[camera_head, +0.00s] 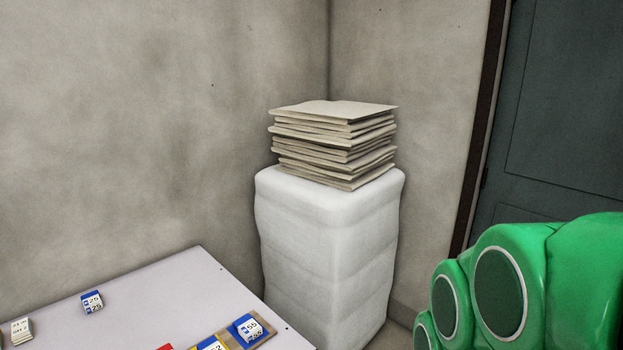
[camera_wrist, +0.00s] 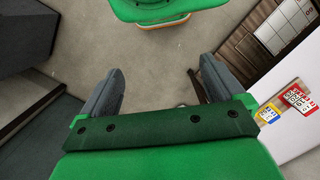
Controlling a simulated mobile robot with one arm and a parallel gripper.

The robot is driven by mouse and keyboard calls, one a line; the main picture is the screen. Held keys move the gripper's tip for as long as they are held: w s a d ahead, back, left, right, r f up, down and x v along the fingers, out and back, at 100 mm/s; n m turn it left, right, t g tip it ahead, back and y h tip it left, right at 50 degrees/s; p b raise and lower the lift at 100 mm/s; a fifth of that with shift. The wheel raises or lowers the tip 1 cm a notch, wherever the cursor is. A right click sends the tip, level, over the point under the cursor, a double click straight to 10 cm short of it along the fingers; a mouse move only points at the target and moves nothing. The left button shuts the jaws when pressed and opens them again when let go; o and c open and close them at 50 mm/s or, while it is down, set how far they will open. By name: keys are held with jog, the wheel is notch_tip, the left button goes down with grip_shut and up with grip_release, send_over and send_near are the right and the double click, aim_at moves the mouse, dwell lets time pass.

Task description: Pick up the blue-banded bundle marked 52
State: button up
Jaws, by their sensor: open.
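In the head view, several small bundles lie on a pale table (camera_head: 150,285) at the lower left. A blue-banded bundle (camera_head: 92,302) seems to read 25 or 75. Another blue-banded bundle (camera_head: 249,329) reads 55, on a brown tray edge. A bundle with blue and yellow (camera_head: 211,343) beside it is cut off by the frame's bottom; a 2 shows, so I cannot confirm it is 52. My gripper (camera_wrist: 160,75) is open and empty in the wrist view, above the floor, with the table and bundles off to its right.
A wrapped white block (camera_head: 328,245) carries a stack of flat sheets (camera_head: 333,145) in the corner. A dark door (camera_head: 560,120) is at the right. In the wrist view, a red-marked bundle (camera_wrist: 298,98) and a blue-and-yellow one (camera_wrist: 267,114) lie near the table's edge.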

jog(key=shift+w, duration=0.1)
jog(key=w+a+f+n+t, duration=0.1)
jog(key=w+a, duration=0.2)
jog(key=w, duration=0.4)
jog(key=w+a+f+n, duration=0.1)
jog(key=w+a+n, duration=0.15)
jog(key=w, duration=0.55)
jog(key=n+t+y, duration=0.3)
jog(key=n+t, duration=0.1)
jog(key=n, duration=0.2)
send_over(212, 348)
jog(key=s+d, duration=0.3)
jog(key=shift+m, duration=0.25)
jog(key=f, duration=2.2)
jog(key=shift+w+a+f, duration=0.1)
jog(key=shift+w+f, duration=0.1)
jog(key=shift+w, duration=0.05)
jog(key=shift+w+a+f, duration=0.15)
jog(key=shift+a+f, duration=0.4)
jog(key=shift+d+x, duration=0.2)
jog(key=shift+x, duration=3.55)
jog(key=c, duration=1.1)
